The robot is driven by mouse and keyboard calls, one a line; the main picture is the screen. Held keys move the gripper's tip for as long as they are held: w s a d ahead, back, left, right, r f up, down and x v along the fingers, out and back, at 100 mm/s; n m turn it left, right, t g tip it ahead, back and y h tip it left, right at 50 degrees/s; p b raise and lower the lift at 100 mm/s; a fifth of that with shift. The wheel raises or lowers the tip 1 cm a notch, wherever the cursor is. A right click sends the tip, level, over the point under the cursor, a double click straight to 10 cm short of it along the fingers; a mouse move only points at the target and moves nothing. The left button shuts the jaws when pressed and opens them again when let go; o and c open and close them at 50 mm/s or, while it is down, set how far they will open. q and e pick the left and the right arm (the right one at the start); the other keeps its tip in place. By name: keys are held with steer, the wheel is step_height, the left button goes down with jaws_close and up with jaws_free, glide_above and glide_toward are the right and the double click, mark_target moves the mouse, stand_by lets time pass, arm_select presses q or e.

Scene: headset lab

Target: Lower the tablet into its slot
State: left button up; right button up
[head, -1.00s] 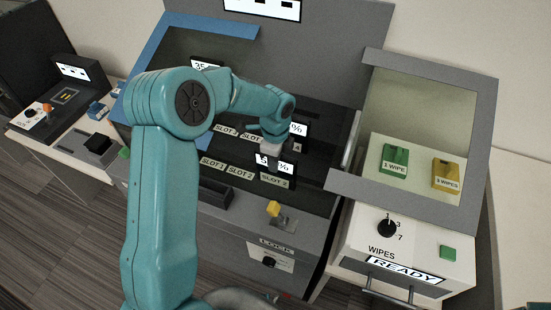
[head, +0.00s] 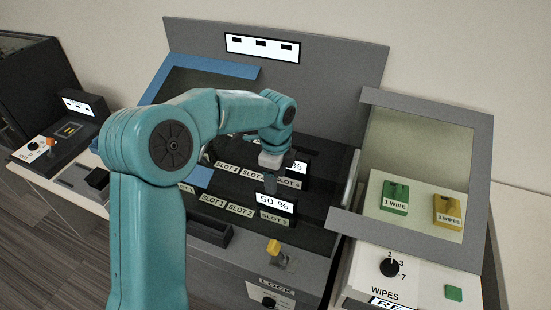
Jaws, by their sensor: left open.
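A dark tablet (head: 276,203) with a lit "50 %" screen stands in the right part of the front row of the slotted console, behind a slot label. My left gripper (head: 270,185) is open, with its fingers just above the top edge of this tablet. I cannot tell whether they touch it. Another lit tablet (head: 300,169) stands in the back row near the SLOT 4 label, partly hidden by my gripper. My left arm hides part of the console's left side. My right gripper is not in view.
The console has a blue-edged cover (head: 215,62) and a tall grey back panel (head: 330,75). A yellow-topped lock lever (head: 273,247) stands at the front. At right is a wipes dispenser with green (head: 395,196) and yellow (head: 447,209) packs. A device with an orange knob (head: 50,142) is at left.

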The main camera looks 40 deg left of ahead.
arm_select(q)
step_height(320, 180, up, 7)
stand_by(0.7)
